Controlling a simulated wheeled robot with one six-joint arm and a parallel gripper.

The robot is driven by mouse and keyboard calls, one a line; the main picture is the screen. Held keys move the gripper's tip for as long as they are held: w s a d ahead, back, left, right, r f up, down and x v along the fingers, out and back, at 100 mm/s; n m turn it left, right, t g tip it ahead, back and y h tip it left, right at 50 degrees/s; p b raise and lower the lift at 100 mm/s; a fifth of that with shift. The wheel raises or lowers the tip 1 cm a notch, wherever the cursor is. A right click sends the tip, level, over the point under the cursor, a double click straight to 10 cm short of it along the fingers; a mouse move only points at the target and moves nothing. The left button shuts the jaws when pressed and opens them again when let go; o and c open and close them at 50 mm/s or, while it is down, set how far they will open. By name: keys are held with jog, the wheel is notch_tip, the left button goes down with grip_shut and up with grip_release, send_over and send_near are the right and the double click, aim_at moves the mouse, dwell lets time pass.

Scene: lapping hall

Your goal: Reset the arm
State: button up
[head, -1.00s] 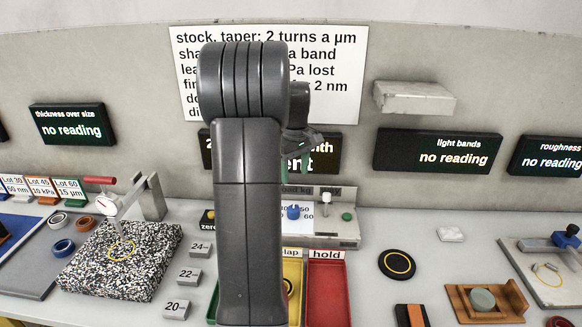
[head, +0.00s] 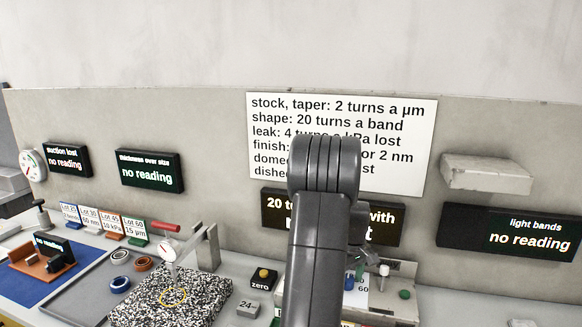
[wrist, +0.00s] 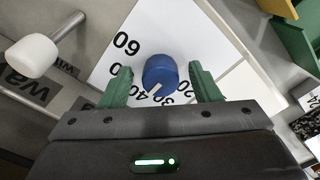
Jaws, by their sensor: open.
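My gripper (wrist: 160,88) shows in the wrist view with its two green fingers apart. A blue knob (wrist: 160,74) with a pale pointer line sits between and just beyond the fingertips, over a white dial card with printed numbers. I cannot tell whether the fingers touch it. In the head view my raised arm hides most of the gripper and part of the dial panel. The blue knob (head: 349,281) shows just right of my arm.
A white-tipped lever (wrist: 33,55) stands left of the gripper in the wrist view. In the head view a speckled granite block (head: 172,300) with a dial gauge (head: 168,250) stands left of my arm. A grey wall ledge (head: 487,174) juts out at the right.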

dwell(0.4)
notch_tip(320, 180, up, 13)
notch_tip(320, 180, down, 14)
jog(key=shift+r, duration=0.2)
jog(key=shift+r+m, duration=0.15)
jog(key=shift+m, duration=1.05)
jog(key=m, duration=0.6)
jog(key=shift+a, duration=0.15)
jog(key=m, duration=0.4)
jog(key=shift+a+m, duration=0.1)
jog(key=shift+m, duration=0.3)
jog(key=shift+w+m, duration=0.1)
jog(key=shift+m, duration=2.2)
jog(key=shift+a+r, duration=0.1)
